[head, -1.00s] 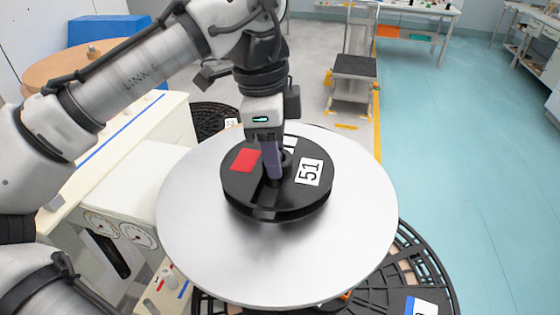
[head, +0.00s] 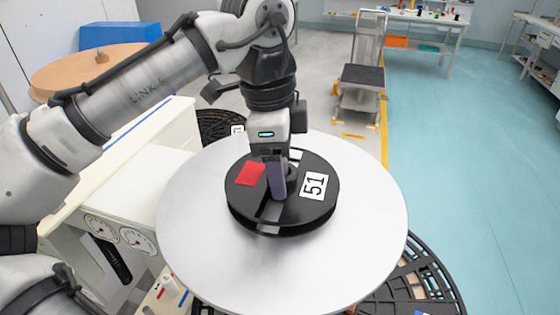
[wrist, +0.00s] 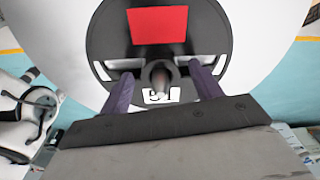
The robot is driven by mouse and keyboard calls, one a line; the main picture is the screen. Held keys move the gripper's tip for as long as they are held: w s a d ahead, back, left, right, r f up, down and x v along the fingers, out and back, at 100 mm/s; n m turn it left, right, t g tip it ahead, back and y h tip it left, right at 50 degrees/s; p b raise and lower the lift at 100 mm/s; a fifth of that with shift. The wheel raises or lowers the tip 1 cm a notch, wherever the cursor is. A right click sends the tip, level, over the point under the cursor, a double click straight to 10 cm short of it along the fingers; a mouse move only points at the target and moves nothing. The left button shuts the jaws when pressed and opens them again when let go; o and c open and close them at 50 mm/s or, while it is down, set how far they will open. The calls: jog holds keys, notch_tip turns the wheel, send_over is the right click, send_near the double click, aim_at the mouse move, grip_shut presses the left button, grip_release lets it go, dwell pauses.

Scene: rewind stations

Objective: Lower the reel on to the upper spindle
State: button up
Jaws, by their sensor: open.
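The reel (head: 240,200) is black, with a red patch and a white label reading 51. It lies flat over the middle of a wide silver round plate (head: 190,240); I cannot tell whether it rests fully on it. In the wrist view the reel (wrist: 215,40) has slots on both sides of its centre. A short post (wrist: 158,75), apparently the spindle tip or hub, stands at the centre. My gripper (head: 277,192) points down over the reel. Its purple fingers (wrist: 160,78) are apart, one on each side of the post, near the slots, with a gap to the post.
A cream machine with gauges (head: 120,235) stands close on the left. Large black slotted discs (head: 425,270) lie lower, under the silver plate's edge. A brown round table (head: 85,70) and a cart (head: 362,80) stand behind. The teal floor at right is clear.

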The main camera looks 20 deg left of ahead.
notch_tip(320, 180, up, 12)
jog(key=a+p, duration=0.1)
jog(key=p, duration=0.3)
jog(key=shift+s+a+p, duration=0.15)
jog(key=shift+a+p, duration=0.05)
jog(key=shift+p, duration=0.2)
jog(key=shift+r, duration=0.1)
